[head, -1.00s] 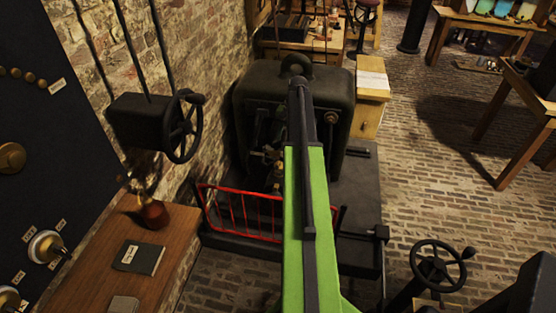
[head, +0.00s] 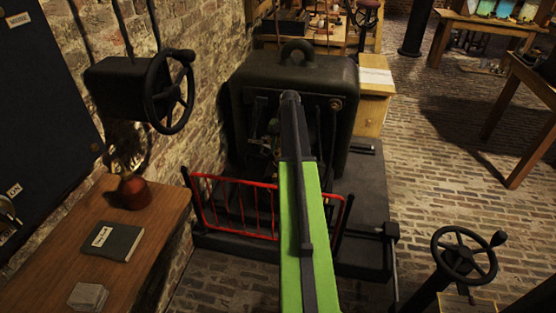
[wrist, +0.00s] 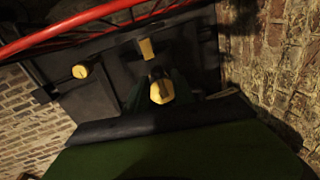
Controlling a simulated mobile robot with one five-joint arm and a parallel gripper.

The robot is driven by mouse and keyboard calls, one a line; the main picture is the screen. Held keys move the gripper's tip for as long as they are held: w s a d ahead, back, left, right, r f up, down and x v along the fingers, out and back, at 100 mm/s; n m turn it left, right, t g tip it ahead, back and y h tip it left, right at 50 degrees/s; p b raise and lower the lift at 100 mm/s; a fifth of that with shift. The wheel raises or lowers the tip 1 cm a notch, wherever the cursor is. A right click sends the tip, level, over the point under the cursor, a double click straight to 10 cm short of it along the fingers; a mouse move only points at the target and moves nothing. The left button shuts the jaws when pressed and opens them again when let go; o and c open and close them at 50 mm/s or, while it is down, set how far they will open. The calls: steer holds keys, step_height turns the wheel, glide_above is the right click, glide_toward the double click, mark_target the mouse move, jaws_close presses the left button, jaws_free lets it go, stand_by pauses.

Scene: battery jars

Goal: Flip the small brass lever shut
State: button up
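The dark cast machine (head: 335,75) stands ahead, with small brass fittings (head: 273,130) on its shadowed front. In the wrist view, brass-coloured pieces show against a dark surface: a blunt one at the centre (wrist: 161,90), one above it (wrist: 146,49) and a round one at the left (wrist: 80,71). I cannot tell which of them is the lever, or its position. My green and black arm reaches toward the machine's front and covers part of it.
A red railing (head: 235,207) stands low before the machine and crosses the top of the wrist view. At left are a wooden table (head: 60,262) with a red flask (head: 133,190), and a wall handwheel (head: 170,92). Another handwheel (head: 464,253) stands right.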

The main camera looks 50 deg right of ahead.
steer(key=shift+f, duration=0.25)
jaws_close()
steer(key=shift+s+a+f+t+h+b, duration=0.3)
steer(key=shift+a+f+t+h+b, duration=0.25)
steer(key=shift+h+b, duration=0.25)
steer(key=shift+f+t+h+b, duration=0.45)
steer(key=shift+h+b, duration=0.25)
steer(key=shift+b, duration=0.05)
steer(key=shift+d+r+h, duration=0.1)
steer(key=shift+h, duration=0.2)
steer(key=shift+w, duration=0.1)
